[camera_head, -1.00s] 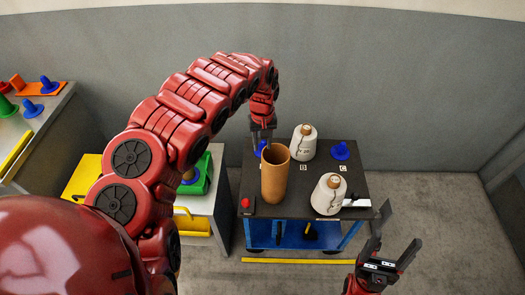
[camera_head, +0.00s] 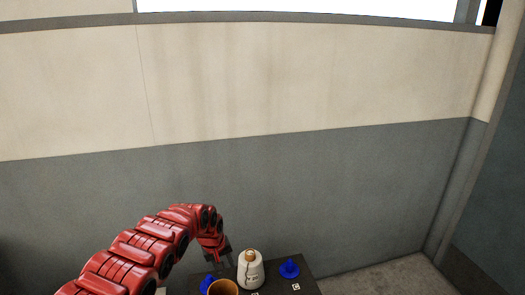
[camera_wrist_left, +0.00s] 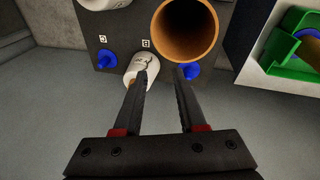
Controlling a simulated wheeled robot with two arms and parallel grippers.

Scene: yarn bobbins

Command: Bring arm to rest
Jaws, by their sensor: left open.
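My left gripper (camera_head: 224,264) hangs beside the dark table at the bottom of the head view. In the left wrist view it (camera_wrist_left: 162,78) is open, with nothing between its fingers. A brown tube (camera_head: 222,288) stands upright on the table, cut off by the frame edge; its open mouth shows in the wrist view (camera_wrist_left: 162,30). A white yarn bobbin (camera_head: 251,272) stands right of the gripper. In the wrist view the bobbin (camera_wrist_left: 135,66) is partly behind one finger. My right gripper is not in view.
The table (camera_head: 308,287) carries blue pegs, one at its right (camera_head: 289,269) and one near the gripper (camera_head: 206,283). Another white bobbin (camera_wrist_left: 105,3) and a green holder (camera_wrist_left: 290,50) show in the wrist view. A bare grey wall (camera_head: 330,200) stands behind.

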